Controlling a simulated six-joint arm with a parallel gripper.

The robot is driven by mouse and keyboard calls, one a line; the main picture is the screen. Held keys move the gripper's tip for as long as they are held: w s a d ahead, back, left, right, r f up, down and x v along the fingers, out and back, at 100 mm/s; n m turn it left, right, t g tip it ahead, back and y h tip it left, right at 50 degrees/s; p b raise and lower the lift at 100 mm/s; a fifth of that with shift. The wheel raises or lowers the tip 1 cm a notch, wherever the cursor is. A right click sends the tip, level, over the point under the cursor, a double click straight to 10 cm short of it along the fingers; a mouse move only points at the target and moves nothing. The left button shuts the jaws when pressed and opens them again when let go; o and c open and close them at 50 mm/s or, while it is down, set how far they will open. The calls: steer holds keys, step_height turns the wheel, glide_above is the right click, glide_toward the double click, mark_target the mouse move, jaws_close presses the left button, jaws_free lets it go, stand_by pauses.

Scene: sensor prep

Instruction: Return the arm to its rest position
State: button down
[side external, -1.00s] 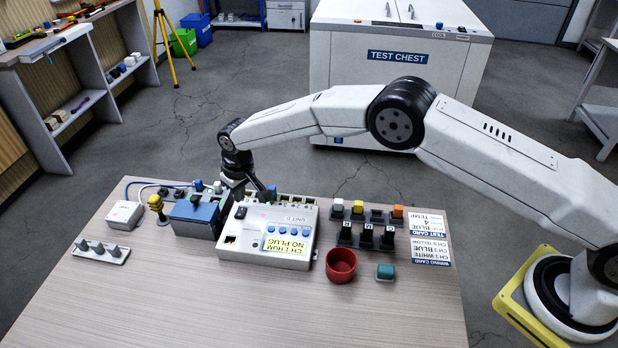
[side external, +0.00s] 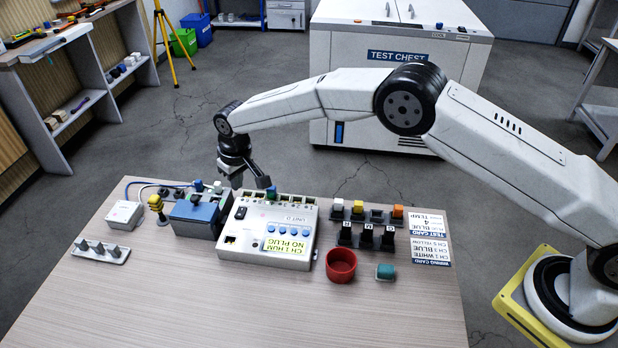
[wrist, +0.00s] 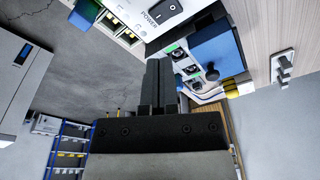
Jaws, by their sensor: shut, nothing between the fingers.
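My gripper (side external: 250,178) is above the back edge of the white control unit (side external: 290,258) on the table, apart from it. In the wrist view the fingers of my gripper (wrist: 158,70) are together with nothing between them. The unit's screen (side external: 287,246) reads CH 1 HUM, NO PLUG. A blue plug (side external: 271,193) sits at the row of sockets along the unit's back edge. It also shows in the wrist view (wrist: 83,15), near the POWER switch.
A blue box (side external: 194,212) stands left of the unit. A red cup (side external: 341,266), a teal block (side external: 385,271) and a rack of coloured plugs (side external: 366,212) stand to its right. The table's front (side external: 250,315) is clear. A white test chest (side external: 395,60) stands behind on the floor.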

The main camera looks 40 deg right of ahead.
steer(key=shift+d, duration=0.1)
steer(key=s+d+r+m, duration=0.1)
steer(key=s+d+r, duration=0.35)
steer(key=d, duration=0.25)
steer(key=s+d+r+m, duration=0.1)
steer(key=s+d+r, duration=0.3)
steer(key=s+d, duration=0.8)
steer(key=s, duration=0.5)
steer(key=s+d+m, duration=0.1)
steer(key=s+d, duration=0.4)
steer(key=s, duration=0.5)
steer(key=shift+s+t, duration=0.15)
steer(key=shift+t, duration=0.25)
